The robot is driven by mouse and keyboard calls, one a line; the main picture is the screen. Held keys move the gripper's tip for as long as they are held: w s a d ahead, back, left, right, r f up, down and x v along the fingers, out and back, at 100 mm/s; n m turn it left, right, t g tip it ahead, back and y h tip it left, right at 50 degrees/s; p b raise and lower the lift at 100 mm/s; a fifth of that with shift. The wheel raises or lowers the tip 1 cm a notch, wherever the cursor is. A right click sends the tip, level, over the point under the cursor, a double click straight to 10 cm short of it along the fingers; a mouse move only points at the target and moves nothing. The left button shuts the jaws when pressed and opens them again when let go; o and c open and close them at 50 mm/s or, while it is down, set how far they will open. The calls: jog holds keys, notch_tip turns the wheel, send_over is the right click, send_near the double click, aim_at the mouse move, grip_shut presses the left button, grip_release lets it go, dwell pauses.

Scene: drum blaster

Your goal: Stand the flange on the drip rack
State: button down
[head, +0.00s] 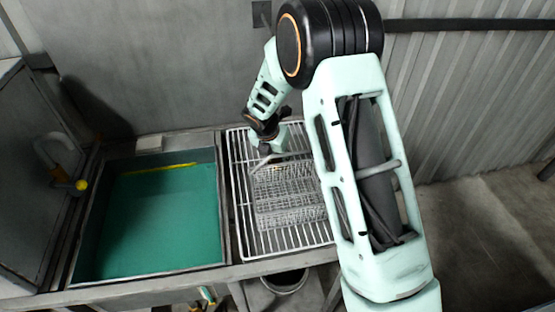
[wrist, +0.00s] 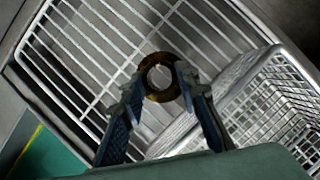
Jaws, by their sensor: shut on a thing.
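The flange (wrist: 146,88) is a brownish, brass-coloured ring with a hole through its middle. In the wrist view it sits between the two fingertips of my gripper (wrist: 160,86), which is shut on it. In the head view my gripper (head: 264,160) is over the rear part of the white wire drip rack (head: 243,215), and the flange cannot be made out there. The rack's bars (wrist: 85,62) show behind the flange in the wrist view. I cannot tell whether the flange touches them.
A white wire basket (head: 290,192) stands on the rack, close to my gripper; it also shows at the right in the wrist view (wrist: 262,112). Left of the rack is a sink basin (head: 150,225) with a green inside. The rack's left strip is bare.

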jog(key=shift+w+f, duration=0.1)
jog(key=shift+f, duration=0.5)
jog(key=shift+f, duration=0.15)
jog(key=c, duration=1.7)
grip_release()
jog(key=shift+c, duration=0.2)
jog(key=v, duration=1.2)
